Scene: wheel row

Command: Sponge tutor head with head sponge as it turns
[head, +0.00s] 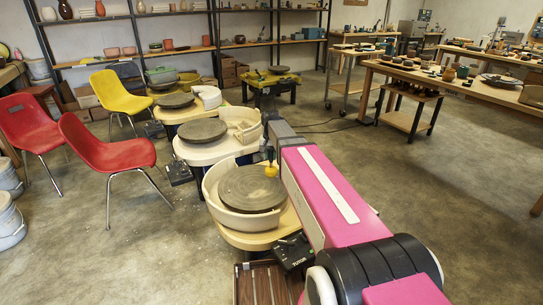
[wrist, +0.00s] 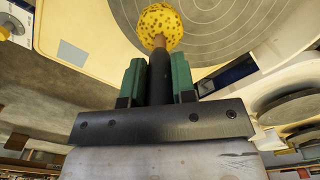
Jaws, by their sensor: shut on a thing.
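The head sponge is a round yellow sponge (wrist: 160,27) on a dark stick with a brown collar. My gripper (wrist: 157,82) is shut on its stick, between two green fingers in the wrist view. In the head view the sponge (head: 271,169) shows small and yellow over the nearest wheel. That wheel's round grey head (head: 250,190) sits in a cream splash pan (head: 213,200); its base carries a label that seems to read TUTOR. In the wrist view the sponge overlaps the ringed wheel head (wrist: 215,30). I cannot tell whether they touch or whether the wheel turns.
More wheels stand in a row behind, the closest with a grey head (head: 201,131). Red chairs (head: 108,155) and a yellow chair (head: 121,93) stand left. A slatted brown surface (head: 262,284) lies in front. Open floor (head: 440,200) lies right, before a wooden workbench (head: 455,82).

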